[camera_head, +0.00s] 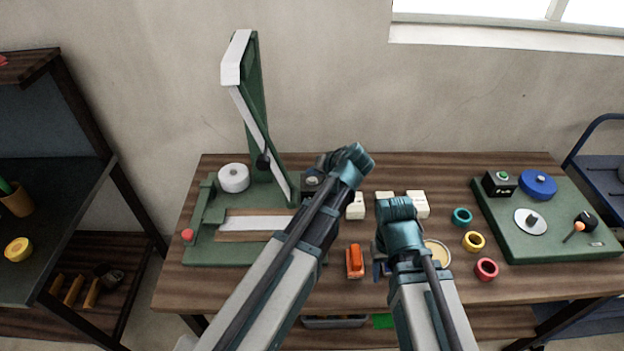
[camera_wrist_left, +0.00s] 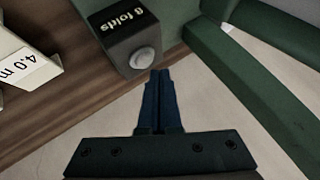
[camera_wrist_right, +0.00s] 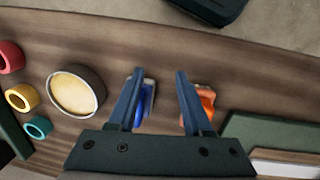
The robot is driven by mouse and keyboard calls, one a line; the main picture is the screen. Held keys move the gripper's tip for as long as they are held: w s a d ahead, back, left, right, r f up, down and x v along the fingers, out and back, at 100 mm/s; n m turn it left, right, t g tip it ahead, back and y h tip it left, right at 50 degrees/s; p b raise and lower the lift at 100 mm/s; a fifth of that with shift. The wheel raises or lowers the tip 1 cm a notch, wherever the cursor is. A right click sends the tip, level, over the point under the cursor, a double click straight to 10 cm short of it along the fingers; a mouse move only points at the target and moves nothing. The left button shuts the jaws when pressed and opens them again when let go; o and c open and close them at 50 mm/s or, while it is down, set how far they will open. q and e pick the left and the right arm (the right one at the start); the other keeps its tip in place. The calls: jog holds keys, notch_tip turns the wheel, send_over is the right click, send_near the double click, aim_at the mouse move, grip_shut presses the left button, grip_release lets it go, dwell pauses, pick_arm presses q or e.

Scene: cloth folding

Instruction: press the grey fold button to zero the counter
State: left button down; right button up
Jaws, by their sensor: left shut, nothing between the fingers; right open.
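The fold counter (camera_wrist_left: 128,28) is a black box labelled "8 folds" in the left wrist view. Its round grey button (camera_wrist_left: 143,59) faces my left gripper (camera_wrist_left: 160,76). The left gripper is shut and empty, its tips just beside the button's lower right edge; I cannot tell whether they touch. In the head view the counter (camera_head: 310,184) stands by the green folding stand (camera_head: 255,110), partly hidden by my left arm. My right gripper (camera_wrist_right: 160,75) is open and empty above the table, near an orange object (camera_wrist_right: 206,98) and a blue object (camera_wrist_right: 146,97).
White labelled blocks (camera_head: 417,204) stand behind my right arm. A round tin (camera_head: 440,250) and teal, yellow and red rings (camera_head: 486,269) lie to its right. A white roll (camera_head: 234,177) is at left.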

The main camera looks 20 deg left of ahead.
aim_at(314, 184)
pick_arm(q)
jog(key=shift+f+b, duration=0.45)
pick_arm(e)
jog(key=shift+f, duration=0.45)
pick_arm(q)
jog(key=shift+f+b, duration=0.4)
jog(key=shift+b, duration=0.05)
pick_arm(e)
jog(key=shift+f, duration=0.45)
pick_arm(q)
jog(key=shift+r, duration=0.1)
pick_arm(e)
jog(key=shift+r, duration=0.15)
pick_arm(q)
jog(key=shift+r+p, duration=0.75)
jog(key=shift+p, duration=0.15)
pick_arm(e)
jog(key=shift+r, duration=0.75)
pick_arm(q)
notch_tip(314, 184, up, 5)
jog(key=p, duration=0.5)
pick_arm(e)
notch_tip(314, 184, up, 5)
